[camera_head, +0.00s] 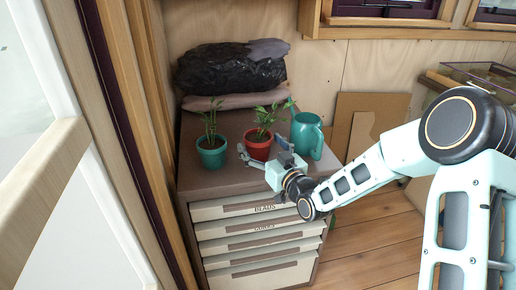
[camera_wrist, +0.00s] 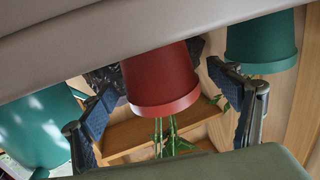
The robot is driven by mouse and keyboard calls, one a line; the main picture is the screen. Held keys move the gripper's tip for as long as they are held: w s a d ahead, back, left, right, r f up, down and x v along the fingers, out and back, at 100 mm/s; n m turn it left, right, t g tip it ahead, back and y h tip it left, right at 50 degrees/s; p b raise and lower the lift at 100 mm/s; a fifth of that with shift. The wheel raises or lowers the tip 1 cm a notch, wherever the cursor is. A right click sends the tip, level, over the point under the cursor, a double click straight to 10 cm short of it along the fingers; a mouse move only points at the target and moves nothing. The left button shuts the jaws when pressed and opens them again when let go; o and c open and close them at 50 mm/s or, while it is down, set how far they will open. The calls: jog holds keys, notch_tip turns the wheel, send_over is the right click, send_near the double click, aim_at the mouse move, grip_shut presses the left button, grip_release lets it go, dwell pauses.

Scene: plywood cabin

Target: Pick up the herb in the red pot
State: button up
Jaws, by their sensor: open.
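The red pot (camera_head: 258,147) with a leafy green herb (camera_head: 266,117) stands upright on the brown cabinet top, between a green pot and a teal jug. My gripper (camera_head: 262,151) is at the front of the red pot, with its fingers spread. In the wrist view the picture is upside down. The red pot (camera_wrist: 160,80) appears there between the two open fingers of my gripper (camera_wrist: 163,78), with visible gaps on both sides. The herb's stems (camera_wrist: 166,135) hang below it in that picture.
A green pot with a plant (camera_head: 211,155) stands left of the red pot. A teal jug (camera_head: 307,135) stands close on the right. A black sack (camera_head: 232,70) lies behind on a brownish bag (camera_head: 220,102). The cabinet (camera_head: 260,222) has several drawers below.

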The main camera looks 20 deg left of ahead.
jog(key=shift+x, duration=0.9)
jog(key=shift+r, duration=0.15)
jog(key=c, duration=1.7)
